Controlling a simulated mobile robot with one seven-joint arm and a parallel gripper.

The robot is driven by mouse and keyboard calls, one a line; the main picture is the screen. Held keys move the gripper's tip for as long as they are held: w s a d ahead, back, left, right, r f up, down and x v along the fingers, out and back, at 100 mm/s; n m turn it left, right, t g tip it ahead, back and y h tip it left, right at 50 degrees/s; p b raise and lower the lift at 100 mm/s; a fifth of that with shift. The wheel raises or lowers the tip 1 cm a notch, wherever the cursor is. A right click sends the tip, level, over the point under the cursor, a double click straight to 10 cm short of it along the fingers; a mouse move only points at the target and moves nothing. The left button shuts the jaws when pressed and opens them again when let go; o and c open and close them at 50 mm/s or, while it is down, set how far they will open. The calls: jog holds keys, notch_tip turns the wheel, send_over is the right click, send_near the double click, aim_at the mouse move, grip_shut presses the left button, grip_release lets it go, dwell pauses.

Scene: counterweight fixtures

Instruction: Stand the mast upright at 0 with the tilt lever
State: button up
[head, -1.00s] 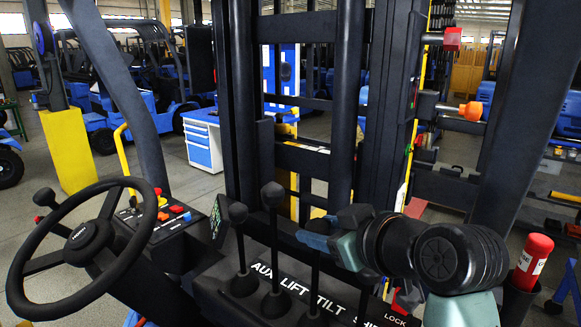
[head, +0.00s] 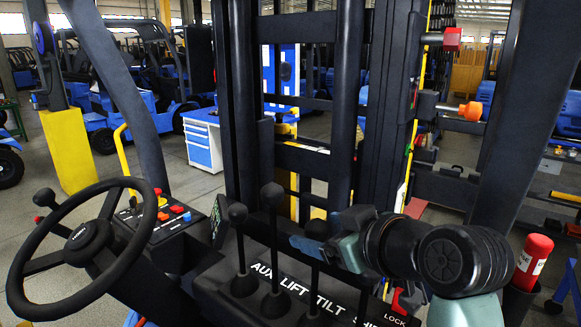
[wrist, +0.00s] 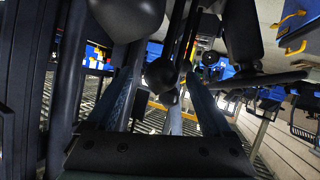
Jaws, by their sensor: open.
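The tilt lever (head: 316,265) rises from the slot by the word TILT on the black lever panel (head: 240,300). Its round black knob is partly covered by my gripper (head: 312,240) in the head view. My gripper is open, its blue fingers at the lever's top. In the wrist view, a round black knob (wrist: 162,75) shows between the two spread fingers; I cannot tell if they touch it. The dark mast (head: 345,110) stands ahead with tall rails that look near upright; its exact angle cannot be read. A small display (head: 219,220) beside the panel is too oblique to read.
The lift lever (head: 273,240) and the aux lever (head: 239,250) stand close to the left of the tilt lever. A steering wheel (head: 20,270) is at the left. A red cylinder (head: 533,262) stands at the right. A dark post (head: 515,110) rises behind my arm.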

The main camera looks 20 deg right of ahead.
jog(key=p+v, duration=0.3)
jog(key=v, duration=0.6)
jog(key=shift+s, duration=0.25)
jog(key=shift+r, duration=0.15)
